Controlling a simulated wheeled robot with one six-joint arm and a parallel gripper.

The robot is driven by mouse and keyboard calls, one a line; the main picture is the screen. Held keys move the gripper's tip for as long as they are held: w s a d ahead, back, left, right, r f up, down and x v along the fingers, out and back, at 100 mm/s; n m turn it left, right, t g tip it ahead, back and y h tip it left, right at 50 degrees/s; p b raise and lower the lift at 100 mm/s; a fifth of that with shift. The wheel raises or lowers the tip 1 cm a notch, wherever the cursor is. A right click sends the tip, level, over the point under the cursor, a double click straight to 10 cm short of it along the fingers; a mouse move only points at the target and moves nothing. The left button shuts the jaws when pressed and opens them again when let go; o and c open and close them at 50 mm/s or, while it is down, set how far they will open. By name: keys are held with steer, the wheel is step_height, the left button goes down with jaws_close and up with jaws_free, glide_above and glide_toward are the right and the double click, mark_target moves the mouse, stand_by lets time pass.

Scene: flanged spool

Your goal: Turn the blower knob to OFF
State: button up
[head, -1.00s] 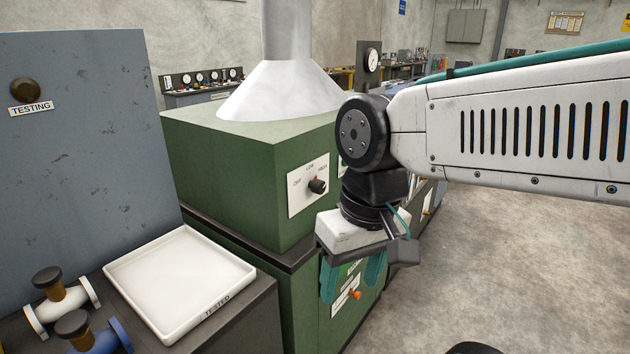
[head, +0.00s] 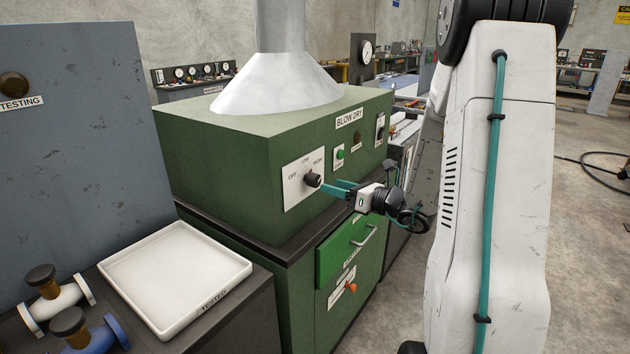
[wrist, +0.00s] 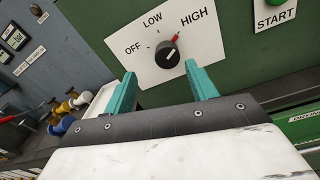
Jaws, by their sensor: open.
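The blower knob (head: 312,180) is a black dial on a white plate (head: 296,192) on the front of the green BLOW DRY cabinet (head: 240,150). In the wrist view the knob (wrist: 167,55) has a red mark turned toward HIGH; LOW is at the top and OFF at the left. My gripper (head: 335,186) points at the knob from the right in the head view. In the wrist view its two teal fingers (wrist: 163,84) are spread, with the knob just beyond the gap between them. The fingers appear apart from the knob, and the gripper is empty.
A green START button (wrist: 277,3) is right of the plate. A drawer handle (head: 365,236) sticks out below. A white TESTED tray (head: 225,262) and flanged spools (head: 62,296) stand at the left, beside a grey panel (head: 80,120).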

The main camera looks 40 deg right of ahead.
mark_target(318, 181)
steer(key=shift+m+h, duration=0.3)
steer(key=x, duration=0.5)
steer(key=d+x, duration=0.1)
steer(key=x, duration=0.1)
steer(key=shift+w+a, duration=0.15)
steer(key=shift+w, duration=0.25)
steer(key=c, duration=1)
